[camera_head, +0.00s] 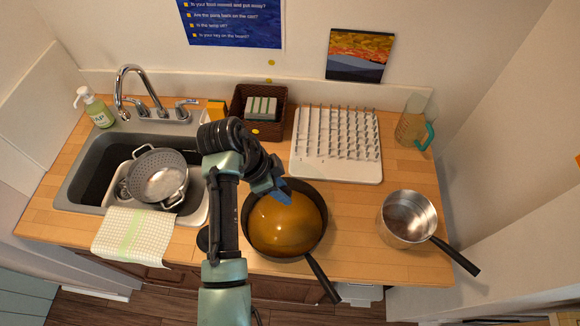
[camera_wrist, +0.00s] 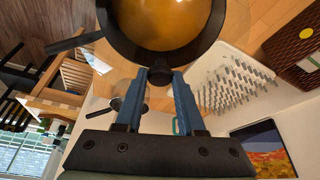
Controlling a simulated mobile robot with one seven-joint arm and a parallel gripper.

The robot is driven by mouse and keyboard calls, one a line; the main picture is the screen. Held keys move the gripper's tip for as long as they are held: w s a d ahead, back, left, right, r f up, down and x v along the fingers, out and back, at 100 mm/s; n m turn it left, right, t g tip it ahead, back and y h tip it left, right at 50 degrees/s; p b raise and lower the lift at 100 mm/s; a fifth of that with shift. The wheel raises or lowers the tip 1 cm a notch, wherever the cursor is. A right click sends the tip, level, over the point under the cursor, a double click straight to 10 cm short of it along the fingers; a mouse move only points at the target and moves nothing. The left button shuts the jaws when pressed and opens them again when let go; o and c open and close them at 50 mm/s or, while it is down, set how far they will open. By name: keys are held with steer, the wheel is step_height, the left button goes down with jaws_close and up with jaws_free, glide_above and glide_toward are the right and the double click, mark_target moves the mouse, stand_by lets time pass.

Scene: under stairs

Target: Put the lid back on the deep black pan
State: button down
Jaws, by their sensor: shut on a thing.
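The deep black pan (camera_head: 324,222) stands on the counter in the middle of the head view, its long handle pointing to the front right. A shiny amber round surface (camera_head: 285,228) fills most of its opening; I cannot tell whether this is contents or a lid. My gripper (camera_head: 277,193) is at the pan's far rim. In the wrist view, my gripper (camera_wrist: 160,78) has its blue fingers on either side of a small black stub (camera_wrist: 159,75) at the rim, shut on it. I cannot tell whether the stub belongs to the pan or a lid. No separate lid is clearly visible.
A steel saucepan (camera_head: 408,235) stands at right, handle outward. A white drying rack (camera_head: 335,172) is behind the pan, beside a brown basket (camera_head: 238,105). A jug (camera_head: 407,128) stands at the back right. The sink (camera_head: 84,172) with a colander (camera_head: 158,175) is left. Counter between pan and saucepan is bare.

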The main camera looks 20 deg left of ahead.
mark_target(281, 206)
steer(key=shift+s+f+b, duration=0.2)
steer(key=shift+s+b, duration=0.1)
steer(key=shift+s+f+b, duration=0.1)
steer(key=shift+f+b, duration=0.2)
steer(key=shift+b, duration=0.05)
step_height(281, 206, down, 4)
steer(key=b, duration=0.3)
steer(key=shift+r, duration=0.2)
steer(key=shift+f+b, duration=0.35)
steer(key=shift+f, duration=0.2)
steer(key=shift+a+f+b, duration=0.1)
steer(key=shift+f+b, duration=0.35)
steer(key=shift+f, duration=0.5)
stand_by(0.4)
jaws_free()
stand_by(0.3)
steer(key=shift+r, duration=0.1)
